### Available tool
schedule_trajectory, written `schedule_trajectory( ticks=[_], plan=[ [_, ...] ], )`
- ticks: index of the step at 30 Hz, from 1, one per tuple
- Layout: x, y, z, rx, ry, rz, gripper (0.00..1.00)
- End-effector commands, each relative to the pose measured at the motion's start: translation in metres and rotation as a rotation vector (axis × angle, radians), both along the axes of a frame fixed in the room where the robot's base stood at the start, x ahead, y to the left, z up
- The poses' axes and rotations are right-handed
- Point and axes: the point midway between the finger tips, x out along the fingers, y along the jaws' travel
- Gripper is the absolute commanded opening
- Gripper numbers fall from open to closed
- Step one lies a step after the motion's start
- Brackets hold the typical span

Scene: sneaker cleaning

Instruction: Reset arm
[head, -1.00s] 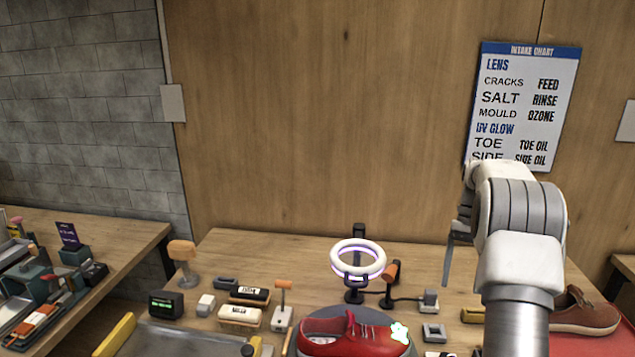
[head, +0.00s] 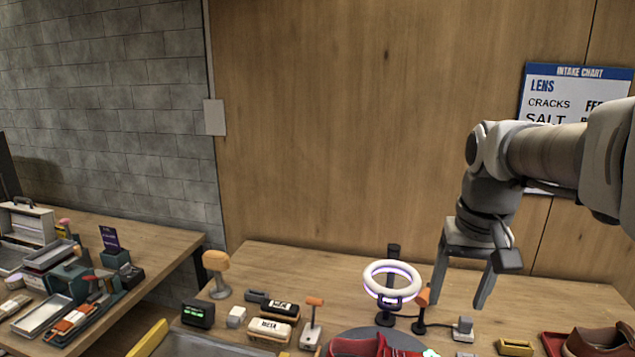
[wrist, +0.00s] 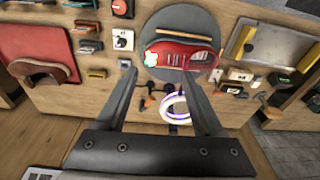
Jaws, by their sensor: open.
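My gripper (head: 462,298) hangs fingers down above the right part of the table in the head view, with its two fingers spread apart and nothing between them. It also shows in the wrist view (wrist: 158,76), open, with both fingers reaching toward the workbench. A red sneaker (wrist: 190,56) with a glowing pale patch at one end sits on a round grey disc (wrist: 172,18). In the head view only the top of the red sneaker (head: 365,346) shows at the bottom edge. My arm comes in from the right edge of the head view.
A lit ring lamp (head: 392,268) stands on the table just left of my gripper. Brushes and small boxes stand left of it, and a brown shoe (head: 600,341) lies at the lower right. An intake chart (head: 560,98) hangs on the wooden wall, partly behind my arm.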

Motion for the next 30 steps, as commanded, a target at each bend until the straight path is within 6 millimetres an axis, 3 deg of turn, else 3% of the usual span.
schedule_trajectory(
  ticks=[8, 16, 21, 30],
  plan=[
    [-0.059, 0.037, 0.0, -0.03, -0.151, 0.089, 0.69],
    [-0.107, 0.061, -0.018, -0.05, -0.286, 0.166, 0.69],
    [-0.123, 0.068, -0.028, -0.055, -0.336, 0.193, 0.69],
    [-0.127, 0.069, -0.032, -0.057, -0.352, 0.201, 0.69]
  ],
)
